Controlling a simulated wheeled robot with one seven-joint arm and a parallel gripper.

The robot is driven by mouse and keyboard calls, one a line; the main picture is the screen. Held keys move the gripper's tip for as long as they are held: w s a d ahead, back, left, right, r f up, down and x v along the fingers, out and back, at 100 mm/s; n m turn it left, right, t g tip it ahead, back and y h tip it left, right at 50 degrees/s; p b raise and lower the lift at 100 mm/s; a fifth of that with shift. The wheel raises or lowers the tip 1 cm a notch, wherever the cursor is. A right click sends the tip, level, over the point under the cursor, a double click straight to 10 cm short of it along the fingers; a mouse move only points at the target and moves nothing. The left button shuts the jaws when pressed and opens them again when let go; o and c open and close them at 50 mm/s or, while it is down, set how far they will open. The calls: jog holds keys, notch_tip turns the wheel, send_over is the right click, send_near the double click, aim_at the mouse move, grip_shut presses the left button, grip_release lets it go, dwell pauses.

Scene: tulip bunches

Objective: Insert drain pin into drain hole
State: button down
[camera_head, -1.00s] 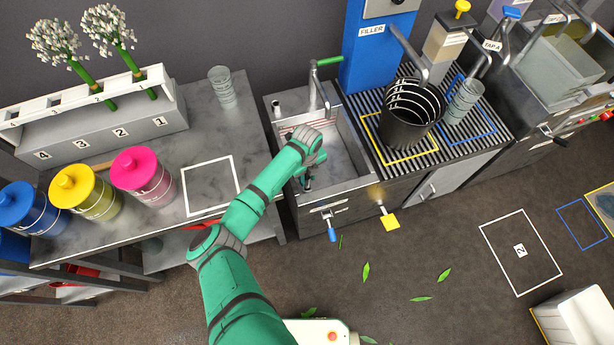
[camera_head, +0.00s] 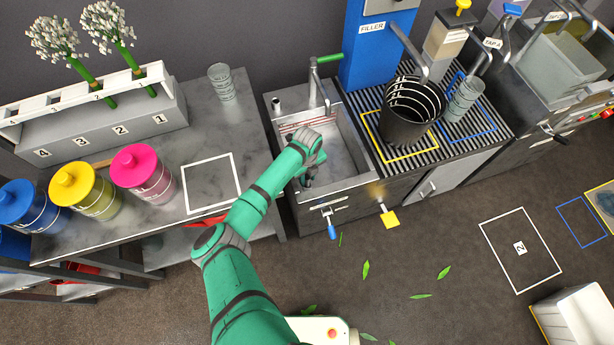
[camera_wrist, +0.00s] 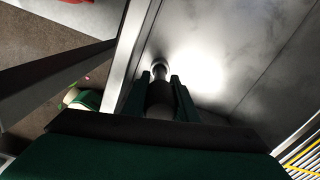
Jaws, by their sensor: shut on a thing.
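My gripper (camera_head: 306,181) reaches down into the grey metal sink (camera_head: 352,140), close to its front left corner. In the wrist view my gripper (camera_wrist: 161,88) has its two dark green fingers shut on the drain pin (camera_wrist: 160,97). Whether the pin touches the sink floor cannot be told.
A tap with a green handle (camera_head: 329,59) stands at the sink's back. A black bucket (camera_head: 404,122) stands on the slatted rack to the right. Valves with a blue handle (camera_head: 332,232) and a yellow handle (camera_head: 390,220) stick out in front.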

jog(key=shift+f, duration=0.35)
jog(key=c, duration=1.4)
grip_release()
jog(key=shift+o, duration=0.2)
jog(key=shift+a+r, duration=0.1)
jog(key=shift+r, duration=2.4)
